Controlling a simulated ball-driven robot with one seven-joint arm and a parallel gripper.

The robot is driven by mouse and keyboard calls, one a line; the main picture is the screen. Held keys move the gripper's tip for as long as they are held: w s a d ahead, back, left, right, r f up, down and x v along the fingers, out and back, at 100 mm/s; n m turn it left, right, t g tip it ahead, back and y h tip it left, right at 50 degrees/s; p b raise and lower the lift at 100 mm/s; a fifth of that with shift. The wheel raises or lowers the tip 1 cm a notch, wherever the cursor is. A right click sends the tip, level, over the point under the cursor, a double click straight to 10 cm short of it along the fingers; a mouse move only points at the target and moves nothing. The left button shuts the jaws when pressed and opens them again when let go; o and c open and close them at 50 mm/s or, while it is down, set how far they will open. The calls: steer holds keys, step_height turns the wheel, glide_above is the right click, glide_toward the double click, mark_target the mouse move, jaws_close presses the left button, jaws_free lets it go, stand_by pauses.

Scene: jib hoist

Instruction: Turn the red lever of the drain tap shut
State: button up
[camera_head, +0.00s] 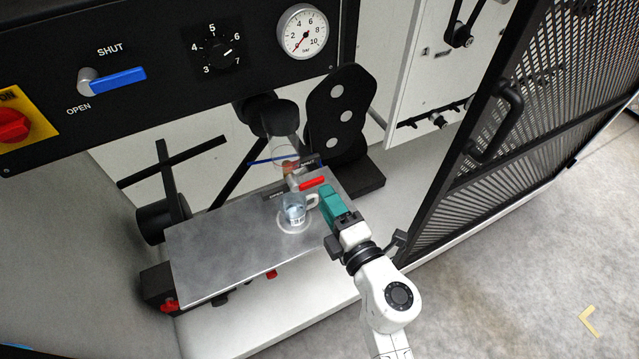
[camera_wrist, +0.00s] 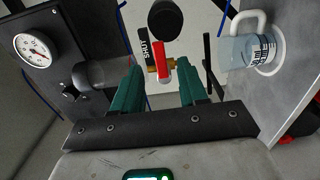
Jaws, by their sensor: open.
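The red lever (camera_head: 312,182) of the drain tap sits at the back right of the metal table and points right from the tap body (camera_head: 295,176). In the wrist view the red lever (camera_wrist: 160,58) stands upright beside a black label reading SHUT (camera_wrist: 143,50). My gripper (camera_head: 328,196) is open, with teal fingers close in front of the lever. In the wrist view my gripper (camera_wrist: 161,82) frames the lever between its fingertips, apparently a little beyond them. Contact cannot be told.
A clear mug (camera_head: 294,209) with bluish liquid stands on a pale round coaster on the metal table (camera_head: 225,245), just left of my gripper. It shows at right in the wrist view (camera_wrist: 245,48). A black mesh door (camera_head: 530,130) stands to the right. A control panel (camera_head: 160,75) hangs above.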

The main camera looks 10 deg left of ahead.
steer(key=shift+v, duration=2.25)
